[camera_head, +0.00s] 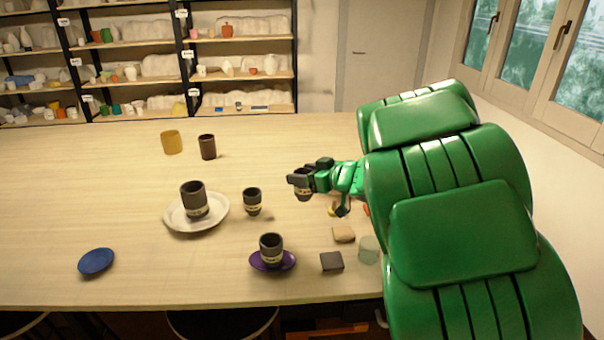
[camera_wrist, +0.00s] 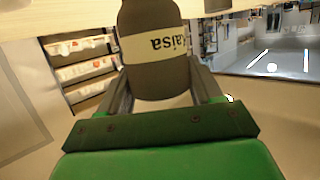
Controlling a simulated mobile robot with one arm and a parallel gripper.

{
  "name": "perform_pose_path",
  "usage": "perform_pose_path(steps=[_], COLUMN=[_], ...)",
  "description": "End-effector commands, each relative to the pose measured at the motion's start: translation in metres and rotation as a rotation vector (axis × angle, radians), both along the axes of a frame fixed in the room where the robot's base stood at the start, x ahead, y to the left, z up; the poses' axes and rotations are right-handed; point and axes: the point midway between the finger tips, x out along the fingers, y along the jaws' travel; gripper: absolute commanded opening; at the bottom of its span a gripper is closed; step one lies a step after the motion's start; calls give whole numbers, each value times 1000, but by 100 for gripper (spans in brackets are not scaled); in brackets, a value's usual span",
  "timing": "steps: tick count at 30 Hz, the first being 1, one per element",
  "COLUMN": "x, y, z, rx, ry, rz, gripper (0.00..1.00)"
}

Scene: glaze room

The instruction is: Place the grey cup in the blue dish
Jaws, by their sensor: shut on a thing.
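My gripper (camera_head: 298,178) is shut on a grey cup (camera_head: 303,193) with a pale name band, above the right middle of the table. In the wrist view the grey cup (camera_wrist: 152,72) sits between the two fingers, and its band reads "Kaisa", upside down in that picture. The blue dish (camera_head: 96,262) lies empty at the table's front left, well away from my gripper. Other grey cups with pale bands stand on the white plate (camera_head: 172,222), on the bare table (camera_head: 252,200) and on the purple dish (camera_head: 272,245).
An ochre cup (camera_head: 171,142) and a dark brown cup (camera_head: 207,147) stand farther back. A dark block (camera_head: 332,262), a tan block (camera_head: 344,233) and a pale translucent piece (camera_head: 369,249) lie near my arm. The table around the blue dish is clear.

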Motion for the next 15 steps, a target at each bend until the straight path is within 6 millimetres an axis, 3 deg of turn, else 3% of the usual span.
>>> perform_pose_path(steps=[6,15], x=[-17,-24], y=[-2,-3], z=[7,10], rx=[-2,-1], ry=[1,2], rz=[-2,-1], gripper=[30,30])
